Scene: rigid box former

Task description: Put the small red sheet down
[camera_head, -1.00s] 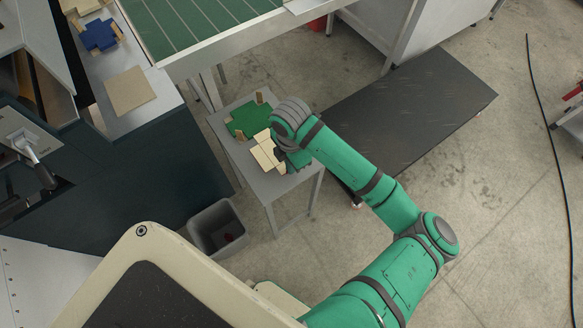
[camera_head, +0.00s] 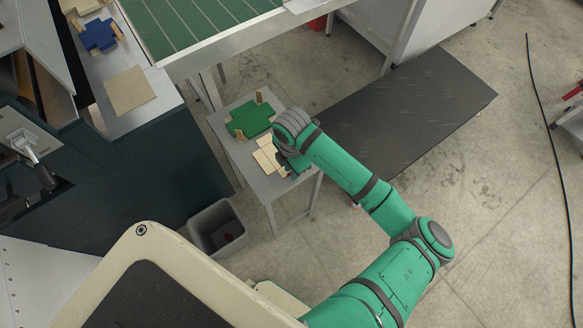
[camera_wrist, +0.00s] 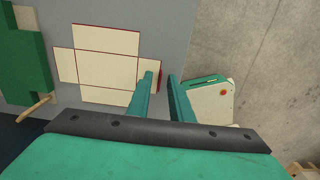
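The small red sheet (camera_wrist: 98,68) is cross-shaped, with cream panels facing up and thin red edges and fold lines. It lies flat on the small grey table (camera_wrist: 160,15); in the head view the sheet (camera_head: 265,161) is partly hidden by my wrist. In the head view the fingers are mostly hidden under the wrist.
A green cross-shaped sheet (camera_head: 250,119) with wooden pegs lies behind on the same table. A dark bin (camera_head: 217,229) stands on the floor in front. A green-topped conveyor (camera_head: 190,25) is behind.

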